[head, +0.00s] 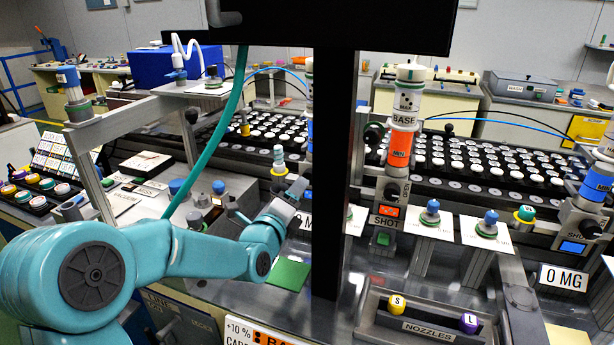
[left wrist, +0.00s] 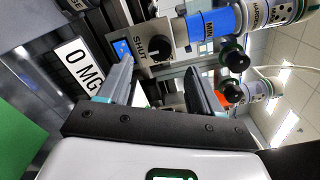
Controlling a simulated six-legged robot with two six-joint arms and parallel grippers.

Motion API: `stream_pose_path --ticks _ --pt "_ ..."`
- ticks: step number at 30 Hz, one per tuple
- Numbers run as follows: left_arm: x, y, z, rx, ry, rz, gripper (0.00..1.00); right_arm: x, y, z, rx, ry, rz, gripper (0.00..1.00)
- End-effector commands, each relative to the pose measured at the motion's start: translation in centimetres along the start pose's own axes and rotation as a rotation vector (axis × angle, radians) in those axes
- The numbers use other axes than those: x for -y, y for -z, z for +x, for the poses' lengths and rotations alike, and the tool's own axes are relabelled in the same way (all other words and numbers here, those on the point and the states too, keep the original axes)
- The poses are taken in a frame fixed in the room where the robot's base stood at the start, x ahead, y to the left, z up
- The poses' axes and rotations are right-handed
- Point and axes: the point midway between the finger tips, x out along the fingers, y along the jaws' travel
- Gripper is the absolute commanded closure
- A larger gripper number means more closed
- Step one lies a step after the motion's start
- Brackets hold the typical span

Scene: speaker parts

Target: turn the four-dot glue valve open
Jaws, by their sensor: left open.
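My left gripper (head: 287,207) is beside the black column in the head view. In the left wrist view my left gripper (left wrist: 158,70) is open, its two fingers apart with nothing held. A grey valve block (left wrist: 152,45) marked SHUT, with a dark round knob, lies just beyond the fingertips, between them. It joins a dispenser with a blue MIN band (left wrist: 209,25). In the head view are an orange-banded BASE dispenser (head: 401,140) and a blue-banded dispenser (head: 595,185). My right gripper is not in view.
A 0 MG placard (left wrist: 78,66) is close to one finger. The black column hides the middle of the bench.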

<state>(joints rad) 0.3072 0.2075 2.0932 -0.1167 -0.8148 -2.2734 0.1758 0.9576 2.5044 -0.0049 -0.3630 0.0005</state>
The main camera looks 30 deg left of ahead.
Motion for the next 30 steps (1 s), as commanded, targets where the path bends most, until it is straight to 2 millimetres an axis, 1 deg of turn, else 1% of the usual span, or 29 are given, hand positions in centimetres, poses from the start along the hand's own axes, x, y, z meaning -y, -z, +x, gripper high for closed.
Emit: stream_pose_path --ticks 1,3,6,10,15,23,24,26,27,29,30 --pt "0.2 0.0 1.3 -0.002 -0.001 0.0 0.35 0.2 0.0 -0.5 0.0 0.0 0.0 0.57" --pt "0.2 0.0 2.9 -0.002 -0.001 0.0 0.35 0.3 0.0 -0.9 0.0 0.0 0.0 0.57" --pt "0.1 0.0 5.1 -0.002 -0.001 0.0 0.35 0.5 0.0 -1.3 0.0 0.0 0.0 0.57" --pt "0.1 0.1 7.1 -0.002 -0.001 0.0 0.35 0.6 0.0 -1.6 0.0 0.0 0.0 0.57" --pt "0.0 0.1 8.4 -0.002 0.0 -0.001 0.35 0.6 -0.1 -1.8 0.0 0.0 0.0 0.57" --pt "0.0 0.1 8.6 -0.001 0.0 -0.001 0.35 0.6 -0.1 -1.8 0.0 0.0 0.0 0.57" --pt "0.0 0.1 8.6 -0.001 0.0 -0.001 0.38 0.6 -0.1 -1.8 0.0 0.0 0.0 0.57" --pt "0.0 0.0 8.6 -0.001 0.0 -0.001 0.58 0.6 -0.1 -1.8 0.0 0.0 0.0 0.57" --pt "0.0 0.0 8.6 -0.001 0.0 -0.001 0.71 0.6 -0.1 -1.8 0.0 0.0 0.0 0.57" --pt "0.0 0.1 8.6 -0.001 0.0 0.0 0.9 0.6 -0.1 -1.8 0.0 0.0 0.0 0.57" --pt "0.0 0.0 8.6 -0.001 0.0 0.0 0.91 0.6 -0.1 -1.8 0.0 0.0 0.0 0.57"
